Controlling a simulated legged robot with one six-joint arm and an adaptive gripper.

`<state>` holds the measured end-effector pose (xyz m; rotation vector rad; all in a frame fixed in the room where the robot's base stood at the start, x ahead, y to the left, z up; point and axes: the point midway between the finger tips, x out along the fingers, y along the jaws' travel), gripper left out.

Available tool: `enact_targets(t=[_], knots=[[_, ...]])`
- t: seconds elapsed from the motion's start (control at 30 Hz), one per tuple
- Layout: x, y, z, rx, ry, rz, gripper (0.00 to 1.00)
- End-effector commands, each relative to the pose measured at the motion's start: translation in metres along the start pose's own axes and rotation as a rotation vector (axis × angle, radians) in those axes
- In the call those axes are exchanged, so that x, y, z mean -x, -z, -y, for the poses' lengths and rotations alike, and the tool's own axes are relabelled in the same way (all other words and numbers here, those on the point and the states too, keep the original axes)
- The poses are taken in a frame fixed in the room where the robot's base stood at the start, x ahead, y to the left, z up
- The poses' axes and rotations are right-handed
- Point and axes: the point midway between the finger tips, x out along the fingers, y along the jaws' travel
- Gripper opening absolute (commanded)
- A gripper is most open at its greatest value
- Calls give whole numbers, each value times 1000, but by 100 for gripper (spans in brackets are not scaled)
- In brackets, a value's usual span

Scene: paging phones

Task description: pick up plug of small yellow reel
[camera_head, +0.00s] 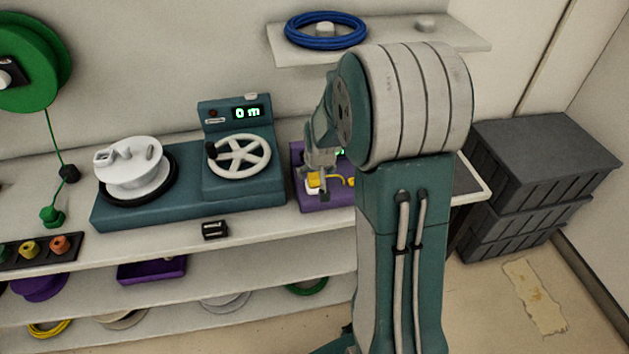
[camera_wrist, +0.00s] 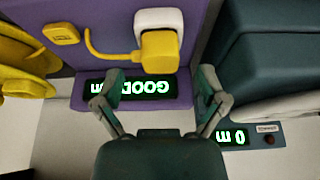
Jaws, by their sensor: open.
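The yellow plug (camera_wrist: 159,52) sits in a white socket (camera_wrist: 158,20) on a purple unit (camera_wrist: 106,35) in the wrist view. A yellow cord curves from the plug to the left. Part of the yellow reel (camera_wrist: 22,60) shows at the left edge. My gripper (camera_wrist: 160,84) is open, its fingers spread to either side below the plug in the picture, with nothing between the tips. In the head view my gripper (camera_head: 322,172) is over the purple unit (camera_head: 325,200), close to the yellow plug (camera_head: 315,180). My arm hides the reel there.
A teal winding machine (camera_head: 190,205) with a white reel (camera_head: 132,170) and handwheel (camera_head: 240,157) stands to the left. A shelf (camera_head: 390,48) with a blue coil (camera_head: 326,31) is above. Grey crates (camera_head: 540,165) stand at right.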

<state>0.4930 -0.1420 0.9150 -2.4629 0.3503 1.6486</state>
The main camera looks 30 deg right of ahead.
Motion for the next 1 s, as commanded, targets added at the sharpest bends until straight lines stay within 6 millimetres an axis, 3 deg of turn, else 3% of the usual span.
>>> enact_targets(t=[0.2,0.47,0.67,0.7,1.0], knots=[[-28,1,0,0,0,1,91],[-30,1,0,0,1,-1,91],[-30,1,0,0,0,-1,7],[-30,1,0,0,0,0,2],[-30,0,0,0,1,2,2]])
